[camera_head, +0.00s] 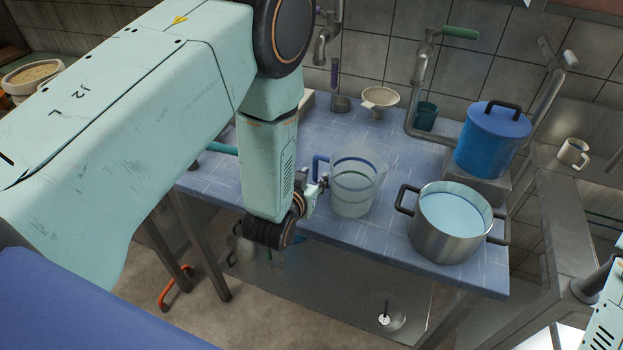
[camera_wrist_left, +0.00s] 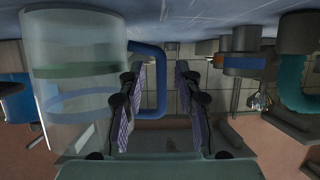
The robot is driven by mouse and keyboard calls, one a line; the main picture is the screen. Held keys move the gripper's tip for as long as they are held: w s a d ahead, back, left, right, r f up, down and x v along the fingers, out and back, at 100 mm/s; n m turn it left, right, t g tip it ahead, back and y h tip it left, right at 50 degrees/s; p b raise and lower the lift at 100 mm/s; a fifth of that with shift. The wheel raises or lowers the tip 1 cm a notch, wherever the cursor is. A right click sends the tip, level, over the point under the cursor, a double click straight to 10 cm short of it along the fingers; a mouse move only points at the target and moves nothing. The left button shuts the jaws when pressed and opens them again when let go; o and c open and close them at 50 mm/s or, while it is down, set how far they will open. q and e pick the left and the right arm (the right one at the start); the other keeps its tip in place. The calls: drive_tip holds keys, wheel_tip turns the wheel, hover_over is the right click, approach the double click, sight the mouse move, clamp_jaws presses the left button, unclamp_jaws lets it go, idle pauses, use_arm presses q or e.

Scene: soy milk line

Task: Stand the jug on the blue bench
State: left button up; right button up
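The clear jug (camera_head: 357,182) with a blue handle (camera_head: 320,167) is upright on the blue tiled bench (camera_head: 400,222), near its front edge. My left gripper (camera_head: 322,186) is at the handle side, partly hidden by my arm in the head view. The left wrist view looks upside down. There the jug (camera_wrist_left: 75,75) is at the left, and the upright bar of its handle (camera_wrist_left: 161,80) lies between the two fingers (camera_wrist_left: 162,110). Gaps show beside the bar, so the fingers look open around it. My right gripper is out of view.
A steel pot (camera_head: 447,243) of pale liquid stands close right of the jug. A blue lidded pot (camera_head: 492,140) sits on a stand behind it. A funnel (camera_head: 379,100) and a teal cup (camera_head: 425,117) are at the back. Clear bench lies behind the jug.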

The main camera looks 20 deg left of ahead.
use_arm(q)
drive_tip(key=v, duration=1.2)
drive_tip(key=s+a+f+g, duration=0.3)
drive_tip(key=s+f+g, duration=0.3)
drive_tip(key=s+f, duration=0.5)
drive_tip(key=s+f+g, duration=0.2)
drive_tip(key=s+g, duration=0.1)
drive_tip(key=s, duration=0.4)
drive_tip(key=s+f+g, duration=0.3)
drive_tip(key=s+g, duration=0.1)
drive_tip(key=s, duration=0.4)
drive_tip(key=shift+s+f+p, duration=0.25)
drive_tip(key=shift+f+p, duration=0.05)
drive_tip(key=shift+p, duration=0.05)
drive_tip(key=shift+s+a, duration=0.1)
